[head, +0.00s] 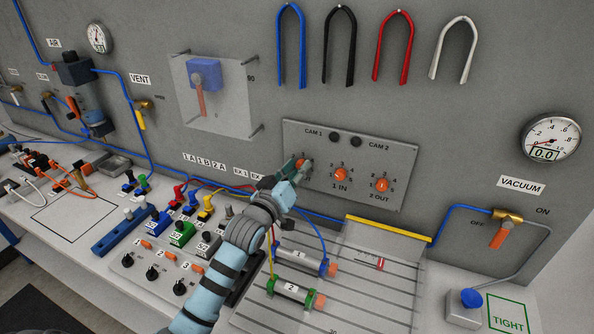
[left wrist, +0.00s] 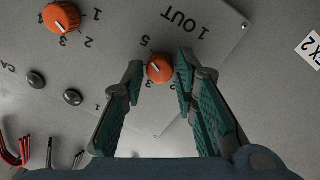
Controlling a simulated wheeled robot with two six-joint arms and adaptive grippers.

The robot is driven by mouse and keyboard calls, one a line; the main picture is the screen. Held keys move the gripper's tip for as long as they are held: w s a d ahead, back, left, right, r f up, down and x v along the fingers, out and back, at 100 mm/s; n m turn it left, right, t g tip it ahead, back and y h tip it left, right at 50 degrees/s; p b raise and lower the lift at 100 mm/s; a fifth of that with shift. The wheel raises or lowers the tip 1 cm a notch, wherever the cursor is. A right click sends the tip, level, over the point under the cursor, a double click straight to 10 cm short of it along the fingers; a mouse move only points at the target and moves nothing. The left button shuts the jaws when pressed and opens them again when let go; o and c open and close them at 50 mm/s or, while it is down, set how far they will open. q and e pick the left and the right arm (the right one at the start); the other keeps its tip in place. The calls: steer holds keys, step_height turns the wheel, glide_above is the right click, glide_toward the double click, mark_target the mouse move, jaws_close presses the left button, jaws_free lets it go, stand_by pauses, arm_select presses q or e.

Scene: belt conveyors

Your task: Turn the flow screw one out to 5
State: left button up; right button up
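The flow screw one out is an orange knob (head: 304,165) at the left of the grey panel (head: 292,139), partly hidden by my left gripper (head: 291,172) in the head view. In the left wrist view the knob (left wrist: 160,68) sits between the two fingertips of my left gripper (left wrist: 159,72), beside the upside-down label "1 OUT" (left wrist: 185,22). The fingers are apart on either side of it, with a narrow gap visible. A 5 (left wrist: 145,42) is printed near the knob. I cannot read its exact setting. My right gripper is not in view.
On the same panel are the orange 1 IN knob (head: 340,174) and 2 OUT knob (head: 382,185). Two dark CAM buttons (head: 345,139) sit above. Below are labelled cylinders (head: 300,254) with blue and yellow tubes, and several coloured plugs (head: 180,203) left of my arm.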

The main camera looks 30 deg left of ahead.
arm_select(q)
jaws_close()
steer(key=shift+m+p, duration=0.4)
steer(key=shift+p, duration=0.25)
steer(key=o, duration=0.5)
jaws_free()
steer(key=shift+o, duration=0.2)
steer(key=s, duration=1.2)
steer(key=shift+w, duration=0.1)
